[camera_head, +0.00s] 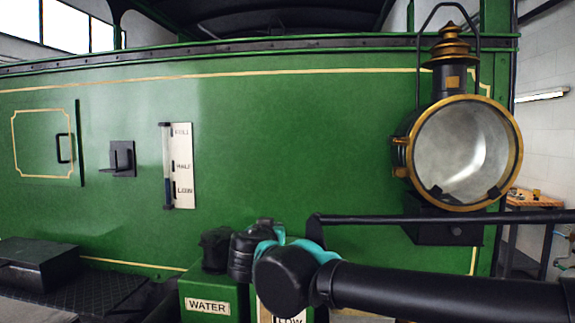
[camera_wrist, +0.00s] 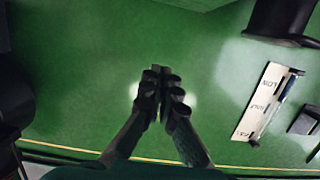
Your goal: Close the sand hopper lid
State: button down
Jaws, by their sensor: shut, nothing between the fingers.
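I cannot make out a part marked as the sand hopper or its lid. Low in the head view stands a green box marked WATER (camera_head: 207,305) with a black cap-like piece (camera_head: 215,250) above it. My gripper (camera_wrist: 158,82) is shut and empty in the wrist view, pointing at the green side panel (camera_wrist: 90,60). Its fingers touch each other; contact with the panel cannot be told. In the head view my wrist hides the gripper.
The panel carries a level gauge (camera_head: 184,166), a black bracket (camera_head: 122,158) and a framed hatch with handle (camera_head: 43,143). A brass-rimmed lamp (camera_head: 462,152) juts out at right, above a black rail (camera_head: 440,218). A black box (camera_head: 38,265) sits lower left.

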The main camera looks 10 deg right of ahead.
notch_tip(320, 180, down, 14)
jog(key=s+a+t+h, duration=0.1)
jog(key=s+t, duration=0.1)
jog(key=shift+s+r+t, duration=0.15)
jog(key=shift+s+t, duration=0.25)
dwell(0.4)
dwell(0.6)
